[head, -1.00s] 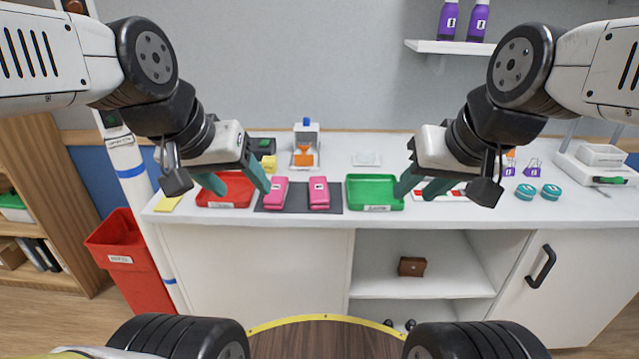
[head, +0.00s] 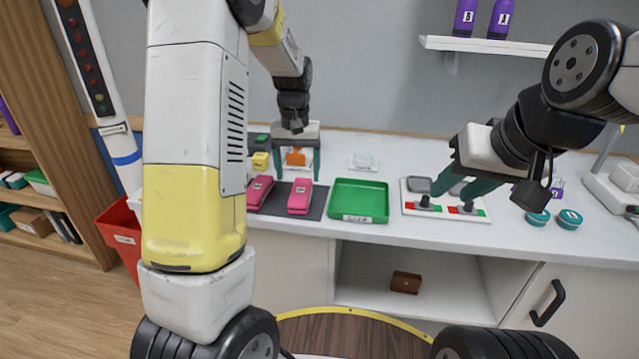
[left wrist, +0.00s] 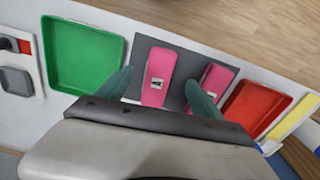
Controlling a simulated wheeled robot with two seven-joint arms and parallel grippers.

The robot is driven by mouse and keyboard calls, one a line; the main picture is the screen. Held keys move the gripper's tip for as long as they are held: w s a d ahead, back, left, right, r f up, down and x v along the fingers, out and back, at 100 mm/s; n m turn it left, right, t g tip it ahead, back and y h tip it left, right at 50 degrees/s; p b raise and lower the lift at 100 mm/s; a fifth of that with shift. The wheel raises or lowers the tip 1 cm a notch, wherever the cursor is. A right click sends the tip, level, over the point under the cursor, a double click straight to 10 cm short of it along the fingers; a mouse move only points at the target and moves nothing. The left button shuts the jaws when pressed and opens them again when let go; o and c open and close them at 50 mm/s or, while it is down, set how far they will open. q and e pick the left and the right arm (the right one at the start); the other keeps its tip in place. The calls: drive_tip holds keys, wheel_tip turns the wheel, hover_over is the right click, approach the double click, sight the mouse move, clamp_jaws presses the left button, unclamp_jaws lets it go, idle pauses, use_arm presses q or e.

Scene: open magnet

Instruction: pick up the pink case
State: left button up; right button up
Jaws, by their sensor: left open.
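Two pink cases with white labels lie side by side on a dark grey mat (head: 318,200) on the counter. In the head view one is the left pink case (head: 259,192) and the other is the right pink case (head: 299,196). My left gripper (head: 297,173) is open and empty, pointing down above and behind the right case. In the left wrist view the case nearer the green tray (left wrist: 158,77) shows between the fingertips; the other (left wrist: 212,84) is partly behind a finger. My right gripper (head: 459,190) is open over a white panel (head: 445,208).
The green tray (head: 358,201) stands right of the mat. A red tray (left wrist: 256,108) is on the mat's other side, hidden by my left arm in the head view. Teal round containers (head: 569,219) are at the right. A shelf (head: 485,46) holds purple bottles.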

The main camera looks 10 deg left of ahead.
sight(298, 197)
use_arm(q)
drive_tip(key=f, duration=0.8)
drive_tip(key=shift+w+a, duration=0.1)
drive_tip(key=shift+w, duration=0.1)
drive_tip(key=c, duration=1.5)
